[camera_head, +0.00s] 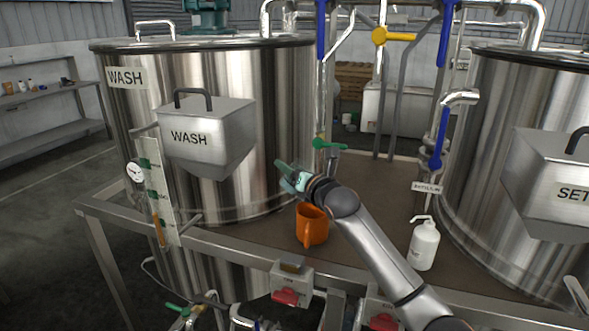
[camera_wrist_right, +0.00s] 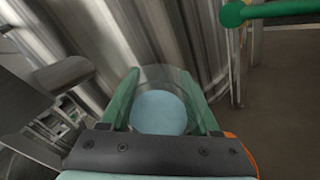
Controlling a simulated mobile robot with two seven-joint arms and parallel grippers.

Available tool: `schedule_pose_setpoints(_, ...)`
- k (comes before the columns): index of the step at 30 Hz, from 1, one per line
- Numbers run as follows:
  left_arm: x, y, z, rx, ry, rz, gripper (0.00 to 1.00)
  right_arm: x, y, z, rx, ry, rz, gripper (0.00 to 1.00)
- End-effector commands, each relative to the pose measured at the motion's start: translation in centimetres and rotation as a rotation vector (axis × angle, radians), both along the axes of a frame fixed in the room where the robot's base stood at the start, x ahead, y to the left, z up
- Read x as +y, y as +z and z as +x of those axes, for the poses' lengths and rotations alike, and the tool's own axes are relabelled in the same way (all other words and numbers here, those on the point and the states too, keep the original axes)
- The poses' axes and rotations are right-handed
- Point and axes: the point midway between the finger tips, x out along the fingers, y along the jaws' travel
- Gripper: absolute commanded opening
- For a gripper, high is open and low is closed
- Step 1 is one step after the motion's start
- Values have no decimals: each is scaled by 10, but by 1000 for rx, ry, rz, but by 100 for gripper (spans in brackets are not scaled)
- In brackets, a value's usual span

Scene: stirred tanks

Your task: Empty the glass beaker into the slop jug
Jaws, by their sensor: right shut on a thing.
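My right gripper (camera_head: 287,175) is above and slightly left of the orange slop jug (camera_head: 311,227), which stands upright on the brown deck. In the wrist view, the right gripper (camera_wrist_right: 162,108) has its green fingers on either side of the clear glass beaker (camera_wrist_right: 160,74) and is shut on it. A pale blue round area shows in the beaker, seemingly its contents. The beaker's tilt is hard to tell. In the head view the beaker is mostly hidden by the gripper. A sliver of orange, likely the jug, shows at the wrist view's lower right (camera_wrist_right: 246,152). My left gripper is not in view.
The steel WASH tank (camera_head: 270,120) stands close behind and left of the gripper. A green-handled valve (camera_head: 328,144) is just beyond it. A white wash bottle (camera_head: 424,244) stands right of the jug, near the second tank (camera_head: 500,130). The deck between is clear.

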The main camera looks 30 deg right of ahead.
Motion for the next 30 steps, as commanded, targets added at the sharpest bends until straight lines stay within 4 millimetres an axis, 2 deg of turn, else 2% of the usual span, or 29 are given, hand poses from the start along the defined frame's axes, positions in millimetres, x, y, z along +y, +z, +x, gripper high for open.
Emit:
schedule_pose_setpoints(1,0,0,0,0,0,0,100,0,-1,-1,-36,-1,52,0)
schedule_pose_setpoints(30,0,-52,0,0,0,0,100,-1,3,-1,-196,0,235,0)
